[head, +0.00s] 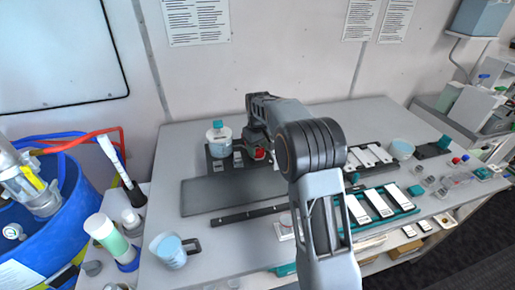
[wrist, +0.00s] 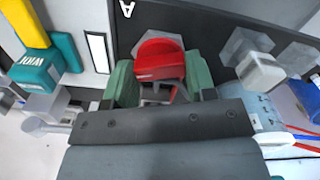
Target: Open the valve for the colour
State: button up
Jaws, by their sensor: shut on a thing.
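A red valve handle (wrist: 160,60) with a rounded top sits between the green fingers of my gripper (wrist: 161,85) in the wrist view. My gripper is shut on it. In the head view the red valve handle (head: 259,154) is a small spot beside my arm, at the back of the table near the dark base. The valve body under the handle is mostly hidden by the fingers and the dark gripper housing. A dark plate (wrist: 135,30) marked with a white letter A lies behind the handle.
A clear jar with a teal lid (head: 218,136) stands left of the gripper. A pale knob-like part (wrist: 262,70) is just right of the fingers. A teal block (wrist: 38,72) is at the left. A dark mat (head: 225,195) lies in front, bare. A blue cup (head: 168,250) stands front left.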

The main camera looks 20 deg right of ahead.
aim_at(258, 149)
jog(key=shift+m, duration=2)
jog(key=o, duration=0.9)
jog(key=shift+o, duration=0.2)
jog(key=shift+r, duration=0.1)
notch_tip(258, 149, up, 14)
jog(key=shift+b, duration=0.4)
